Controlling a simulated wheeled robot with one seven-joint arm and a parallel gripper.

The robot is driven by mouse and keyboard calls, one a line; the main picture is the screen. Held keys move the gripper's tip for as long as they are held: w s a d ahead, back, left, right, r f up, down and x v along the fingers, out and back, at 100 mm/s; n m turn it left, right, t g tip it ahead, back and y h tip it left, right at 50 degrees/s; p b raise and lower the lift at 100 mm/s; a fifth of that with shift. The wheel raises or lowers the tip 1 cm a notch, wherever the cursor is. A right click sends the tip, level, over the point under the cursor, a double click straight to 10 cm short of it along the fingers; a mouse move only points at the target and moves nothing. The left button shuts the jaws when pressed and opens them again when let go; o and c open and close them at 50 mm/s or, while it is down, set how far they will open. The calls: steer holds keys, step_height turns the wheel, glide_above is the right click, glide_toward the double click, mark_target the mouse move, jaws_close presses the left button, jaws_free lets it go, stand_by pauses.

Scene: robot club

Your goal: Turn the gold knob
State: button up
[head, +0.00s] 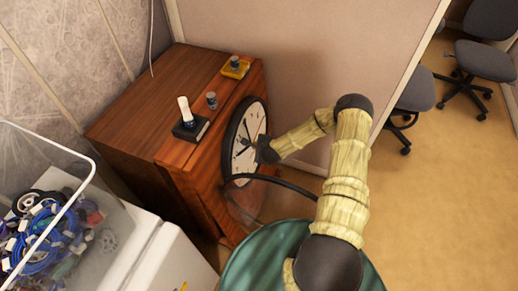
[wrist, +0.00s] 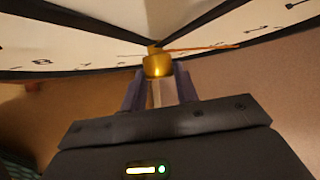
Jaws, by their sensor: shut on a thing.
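The gold knob (wrist: 158,66) stands out from the white face of a round clock (wrist: 85,42). In the head view the black-rimmed clock (head: 238,128) is upright against the side of a brown wooden cabinet. My gripper (wrist: 160,88) is shut on the knob, with one dark finger on each side of it. In the head view my gripper (head: 258,150) is right in front of the dial and hides the knob. A thin orange hand (wrist: 205,48) extends to the right from near the knob.
The wooden cabinet (head: 150,90) bears a black box with a white item, a small jar (head: 211,99) and a yellow tray (head: 236,70). A clear bin of cables (head: 45,225) is at left. A partition (head: 300,50) stands behind; office chairs (head: 485,60) are at right.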

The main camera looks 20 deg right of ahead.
steer(key=shift+w+d+r, duration=0.1)
stand_by(0.3)
steer(key=o, duration=1)
steer(key=shift+c, duration=0.2)
steer(key=v, duration=1.7)
steer(key=shift+s+a, duration=0.25)
steer(key=shift+s, duration=0.15)
